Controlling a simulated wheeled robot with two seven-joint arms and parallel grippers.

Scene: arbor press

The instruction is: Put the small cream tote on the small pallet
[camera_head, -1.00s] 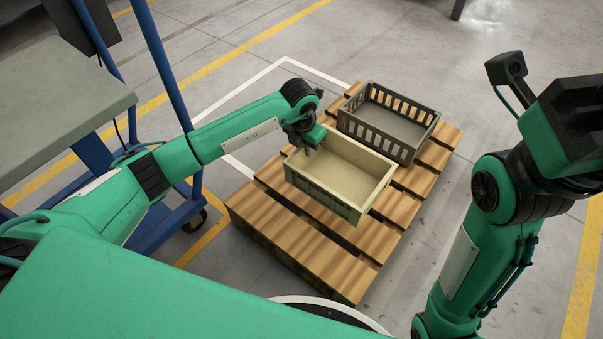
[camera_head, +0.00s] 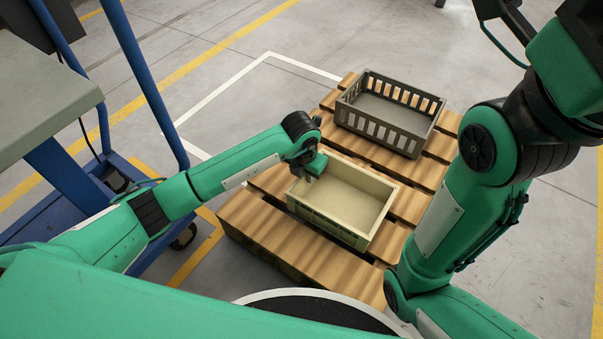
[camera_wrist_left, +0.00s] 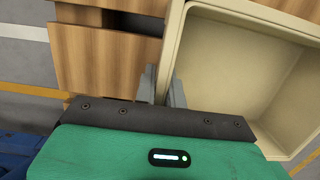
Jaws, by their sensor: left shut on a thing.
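The small cream tote (camera_head: 343,200) is empty and level, over the middle of the small wooden pallet (camera_head: 262,232). I cannot tell whether its base touches the slats. My left gripper (camera_head: 312,172) is shut on the tote's left wall. In the left wrist view the fingers (camera_wrist_left: 162,88) straddle the wall of the cream tote (camera_wrist_left: 235,75), with pallet slats (camera_wrist_left: 105,60) to the left. My right arm shows at the right of the head view, but its gripper is out of view.
A grey slatted crate (camera_head: 390,112) stands on the back of the pallet, just behind the tote. A blue cart (camera_head: 75,185) with a grey top (camera_head: 40,100) is at the left. Grey floor with yellow and white lines surrounds the pallet.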

